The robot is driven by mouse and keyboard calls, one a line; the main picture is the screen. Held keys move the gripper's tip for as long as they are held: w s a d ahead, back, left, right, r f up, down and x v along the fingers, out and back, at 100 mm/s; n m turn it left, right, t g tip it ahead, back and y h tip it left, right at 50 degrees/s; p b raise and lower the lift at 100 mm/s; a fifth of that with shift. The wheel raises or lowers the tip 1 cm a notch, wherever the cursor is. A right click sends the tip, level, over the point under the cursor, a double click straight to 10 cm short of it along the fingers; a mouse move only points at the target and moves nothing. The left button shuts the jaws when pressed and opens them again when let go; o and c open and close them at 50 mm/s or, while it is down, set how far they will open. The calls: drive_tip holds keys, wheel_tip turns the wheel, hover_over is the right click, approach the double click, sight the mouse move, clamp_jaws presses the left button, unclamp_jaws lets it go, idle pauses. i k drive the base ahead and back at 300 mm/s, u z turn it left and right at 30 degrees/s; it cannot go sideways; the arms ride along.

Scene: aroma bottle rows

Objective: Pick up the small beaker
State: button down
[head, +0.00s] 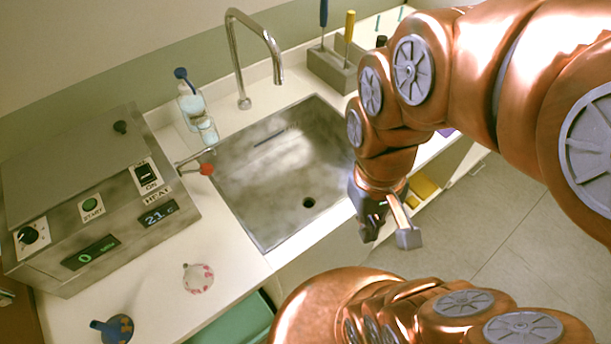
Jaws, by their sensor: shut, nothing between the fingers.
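A small clear round vessel with pink marks (198,278) stands on the white counter, in front of the metal bath; it may be the small beaker, but I cannot tell for sure. A clear container (206,131) stands beside a wash bottle behind the sink's left corner; it is too small to identify. My gripper (388,236) is shut and empty, in front of the sink's right front side, over the floor. It is well to the right of both vessels and touches neither.
A metal heating bath (92,195) fills the left counter, with a red-tipped tap (205,169) at its side. The sink (280,170) and tall faucet (240,60) lie between. A blue object (116,328) stands near the lower left. A tool block (333,70) stands behind.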

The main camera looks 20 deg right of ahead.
sight(208, 131)
drive_tip(key=u, duration=3.7)
drive_tip(key=k, duration=1.05)
drive_tip(key=z, duration=1.4)
